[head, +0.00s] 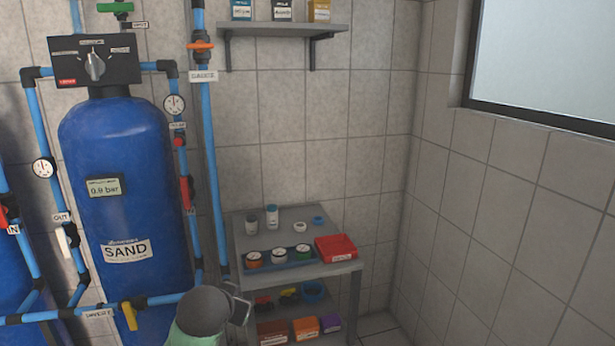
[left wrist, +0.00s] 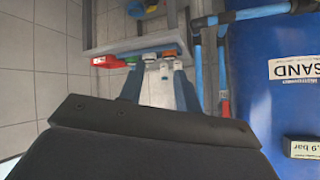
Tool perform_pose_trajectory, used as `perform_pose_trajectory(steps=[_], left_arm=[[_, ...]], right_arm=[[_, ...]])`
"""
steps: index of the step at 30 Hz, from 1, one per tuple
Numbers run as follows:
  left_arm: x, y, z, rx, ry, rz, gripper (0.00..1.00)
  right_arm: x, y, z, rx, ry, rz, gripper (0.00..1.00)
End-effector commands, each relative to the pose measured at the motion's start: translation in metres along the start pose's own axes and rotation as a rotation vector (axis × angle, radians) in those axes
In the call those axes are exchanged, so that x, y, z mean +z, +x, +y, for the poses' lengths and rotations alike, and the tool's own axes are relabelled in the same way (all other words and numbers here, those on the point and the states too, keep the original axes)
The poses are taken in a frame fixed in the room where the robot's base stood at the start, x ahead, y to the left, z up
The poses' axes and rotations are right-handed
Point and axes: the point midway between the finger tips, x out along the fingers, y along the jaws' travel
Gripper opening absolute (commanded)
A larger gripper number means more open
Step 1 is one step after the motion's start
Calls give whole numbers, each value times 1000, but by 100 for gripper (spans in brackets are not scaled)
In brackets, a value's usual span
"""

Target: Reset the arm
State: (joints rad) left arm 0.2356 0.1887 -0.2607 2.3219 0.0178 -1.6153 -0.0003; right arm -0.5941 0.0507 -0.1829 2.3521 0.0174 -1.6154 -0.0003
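My left gripper (head: 242,303) is at the bottom of the head view, in front of the small grey table (head: 345,267) and right of the blue sand tank (head: 125,190). In the left wrist view its two fingers (left wrist: 158,88) are apart, with nothing visible between them but the background. The dark gripper body fills the bottom of that view. The picture there is turned over, with the table at the top and the tank at the right. My right gripper is not in view.
The table holds a red tray (head: 336,248), a blue tray (head: 281,257) with three jars, and small bottles. Boxes and bins fill its lower shelf. Blue pipes (head: 212,150) with valves and gauges run beside the tank. A wall shelf (head: 280,30) is above. The right-hand side is clear.

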Motion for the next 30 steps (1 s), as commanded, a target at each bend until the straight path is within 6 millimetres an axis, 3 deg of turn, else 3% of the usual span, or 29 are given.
perform_pose_trajectory(steps=[1, 7, 17, 23, 30], left_arm=[[21, 4, 7, 14, -13, -30, 34], [97, 10, 31, 59, -56, -139, 34], [226, 6, 75, 127, -123, -336, 34], [306, -9, 105, 166, -157, -465, 34], [396, -42, 143, 215, -186, -618, 34]], right_arm=[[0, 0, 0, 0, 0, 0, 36], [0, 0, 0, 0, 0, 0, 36], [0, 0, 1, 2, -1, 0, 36], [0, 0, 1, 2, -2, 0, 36], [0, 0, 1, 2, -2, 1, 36]])
